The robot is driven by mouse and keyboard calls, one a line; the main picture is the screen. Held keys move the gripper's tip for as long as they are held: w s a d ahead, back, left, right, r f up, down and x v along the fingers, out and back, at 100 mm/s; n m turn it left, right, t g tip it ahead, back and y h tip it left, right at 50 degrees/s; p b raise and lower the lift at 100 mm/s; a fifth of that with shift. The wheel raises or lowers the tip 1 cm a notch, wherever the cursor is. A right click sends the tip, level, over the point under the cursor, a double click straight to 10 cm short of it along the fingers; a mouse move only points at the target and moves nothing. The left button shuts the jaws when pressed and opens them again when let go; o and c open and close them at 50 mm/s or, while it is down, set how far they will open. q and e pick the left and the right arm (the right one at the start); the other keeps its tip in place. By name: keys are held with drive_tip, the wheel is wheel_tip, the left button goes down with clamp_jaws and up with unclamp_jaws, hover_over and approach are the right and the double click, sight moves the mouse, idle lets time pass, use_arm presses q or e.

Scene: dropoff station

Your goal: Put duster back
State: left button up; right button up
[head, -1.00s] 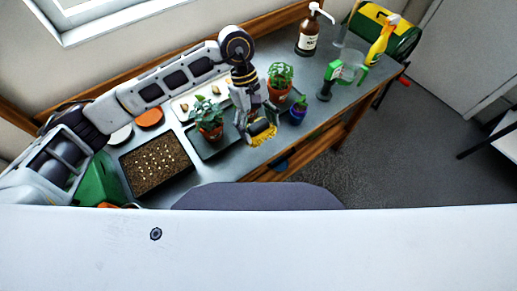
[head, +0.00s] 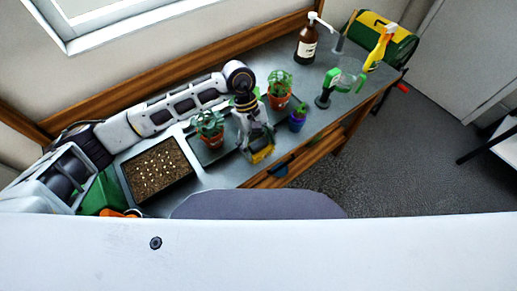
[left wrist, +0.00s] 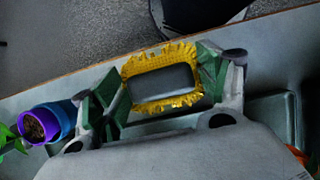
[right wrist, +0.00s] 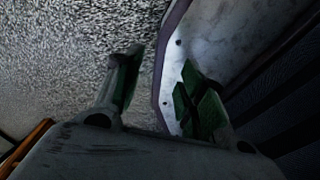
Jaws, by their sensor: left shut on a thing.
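The duster (left wrist: 162,60) has a yellow fringed pad and a dark grey block. In the left wrist view it lies between the fingers of my left gripper (left wrist: 162,80), which is shut on it. In the head view the duster (head: 263,156) hangs below my left gripper (head: 256,142) near the front edge of the bench (head: 222,178); whether it touches the bench, I cannot tell. My right gripper (right wrist: 160,68) shows only in the right wrist view; its fingers are apart with nothing between them.
A small blue-purple pot (head: 297,122) stands just right of the duster. Two terracotta potted plants (head: 211,141) (head: 278,101), a seed tray (head: 157,173), a brown pump bottle (head: 306,48) and a yellow spray bottle (head: 378,52) stand on the bench. Grey floor lies beyond its front edge.

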sight(259, 150)
drive_tip(key=shift+w, duration=0.15)
use_arm(q)
drive_tip(key=shift+f, duration=0.6)
wheel_tip(259, 150, down, 2)
drive_tip(key=shift+f+p, duration=0.15)
drive_tip(key=shift+p, duration=0.2)
drive_tip(key=shift+f, duration=0.15)
use_arm(e)
drive_tip(key=shift+w+a+r, duration=0.2)
drive_tip(key=shift+a+r, duration=0.05)
drive_tip(key=shift+a, duration=0.3)
use_arm(q)
drive_tip(key=shift+f, duration=0.1)
use_arm(e)
drive_tip(key=shift+f, duration=0.1)
